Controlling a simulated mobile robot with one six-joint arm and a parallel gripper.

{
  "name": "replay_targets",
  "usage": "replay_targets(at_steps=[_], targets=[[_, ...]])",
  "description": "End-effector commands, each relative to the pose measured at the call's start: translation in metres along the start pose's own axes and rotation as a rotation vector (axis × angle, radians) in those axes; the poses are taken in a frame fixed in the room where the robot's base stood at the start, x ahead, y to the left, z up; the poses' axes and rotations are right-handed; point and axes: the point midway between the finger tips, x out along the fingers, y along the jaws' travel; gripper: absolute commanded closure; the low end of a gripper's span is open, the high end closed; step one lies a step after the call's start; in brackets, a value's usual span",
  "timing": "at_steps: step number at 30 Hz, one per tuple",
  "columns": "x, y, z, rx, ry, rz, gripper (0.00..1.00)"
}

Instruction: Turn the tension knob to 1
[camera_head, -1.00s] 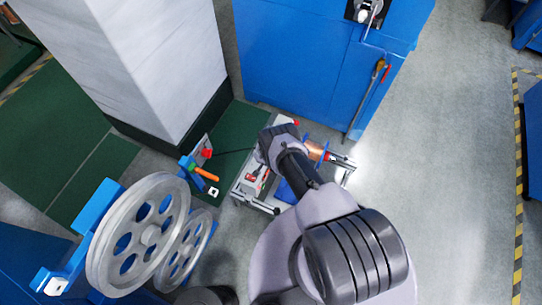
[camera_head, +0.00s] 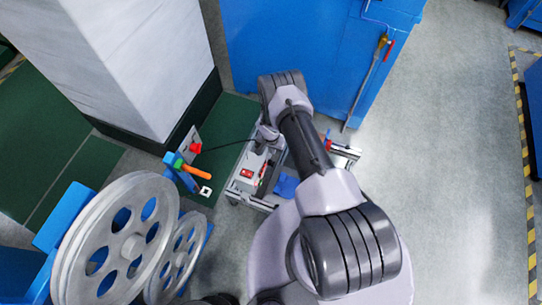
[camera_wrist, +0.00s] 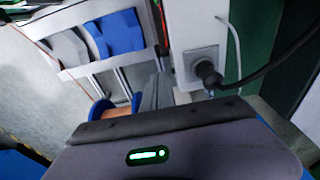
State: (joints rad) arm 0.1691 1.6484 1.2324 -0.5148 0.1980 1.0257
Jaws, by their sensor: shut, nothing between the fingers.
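I cannot make out a tension knob with a scale or a 1 in either view. A white control box (camera_head: 250,175) with red switches (camera_head: 246,173) stands on a metal-framed machine left of my arm in the head view. In the wrist view, a black plug with a cable (camera_wrist: 207,73) sits in a grey socket on a pale housing (camera_wrist: 190,30). My gripper (camera_wrist: 157,88) points at the machine in the wrist view, beside that housing. Its grey fingers look shut and empty. My arm hides the gripper in the head view.
Two large spoked pulleys (camera_head: 120,245) stand at the lower left. An orange handle (camera_head: 195,172) and a red knob (camera_head: 195,148) are beside the machine. A white pillar (camera_head: 140,60) and a blue cabinet (camera_head: 310,50) stand behind.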

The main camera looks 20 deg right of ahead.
Motion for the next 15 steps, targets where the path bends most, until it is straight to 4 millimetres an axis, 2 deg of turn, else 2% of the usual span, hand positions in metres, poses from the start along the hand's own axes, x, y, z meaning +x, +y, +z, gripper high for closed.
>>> replay_targets(at_steps=[1, 9, 15], targets=[[0.018, 0.0, 0.001, 0.001, 0.0, 0.0, 1.0], [0.079, 0.0, 0.001, 0.0, 0.001, -0.001, 1.0], [0.103, 0.0, 0.014, -0.002, 0.001, 0.0, 1.0]])
